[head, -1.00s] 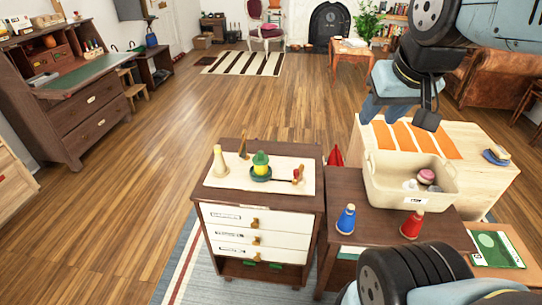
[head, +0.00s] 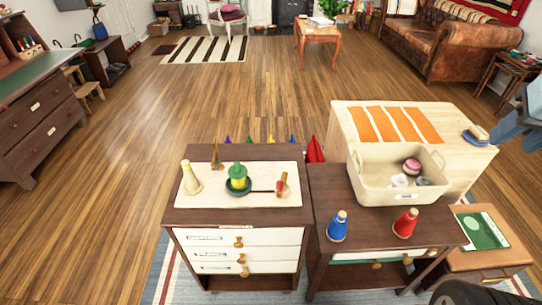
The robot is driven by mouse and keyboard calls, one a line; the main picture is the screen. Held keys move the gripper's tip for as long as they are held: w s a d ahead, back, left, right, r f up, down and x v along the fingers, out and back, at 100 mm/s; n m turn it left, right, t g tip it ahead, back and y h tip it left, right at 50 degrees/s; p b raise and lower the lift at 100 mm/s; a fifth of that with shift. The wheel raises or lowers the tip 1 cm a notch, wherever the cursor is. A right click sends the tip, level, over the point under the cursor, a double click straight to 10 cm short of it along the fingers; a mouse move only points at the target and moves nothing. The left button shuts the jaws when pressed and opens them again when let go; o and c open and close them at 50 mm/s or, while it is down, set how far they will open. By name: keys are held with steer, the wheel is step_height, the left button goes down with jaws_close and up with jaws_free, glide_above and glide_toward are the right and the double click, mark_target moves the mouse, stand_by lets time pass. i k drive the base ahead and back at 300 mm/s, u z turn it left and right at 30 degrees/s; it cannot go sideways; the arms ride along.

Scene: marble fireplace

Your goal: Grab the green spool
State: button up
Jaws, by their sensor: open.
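A green and yellow spool-like piece (head: 238,178) stands upright on the cream top board (head: 210,198) of the left cabinet. It has a wide dark green base. A small green tip (head: 250,140) also shows behind that cabinet, mostly hidden, among purple, yellow and blue tips. A blue spool (head: 338,226) and a red spool (head: 406,223) stand on the lower brown cabinet (head: 330,188). My gripper (head: 515,138) is partly in view at the right edge, cut off by the frame. It is open, empty and well away from the spools.
A cream cone (head: 191,178) and a red-and-tan piece (head: 282,186) stand on the board. A cream bin (head: 375,188) holds several small items. A pale wooden chest (head: 460,158) with orange strips stands behind. Wood floor (head: 230,100) lies open beyond the cabinets.

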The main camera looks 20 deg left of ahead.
mark_target(237, 172)
steer(key=u, duration=0.65)
steer(key=i, duration=0.1)
steer(key=z, duration=1.95)
steer(key=k, duration=2.55)
steer(key=u, duration=1.4)
steer(key=i, duration=1)
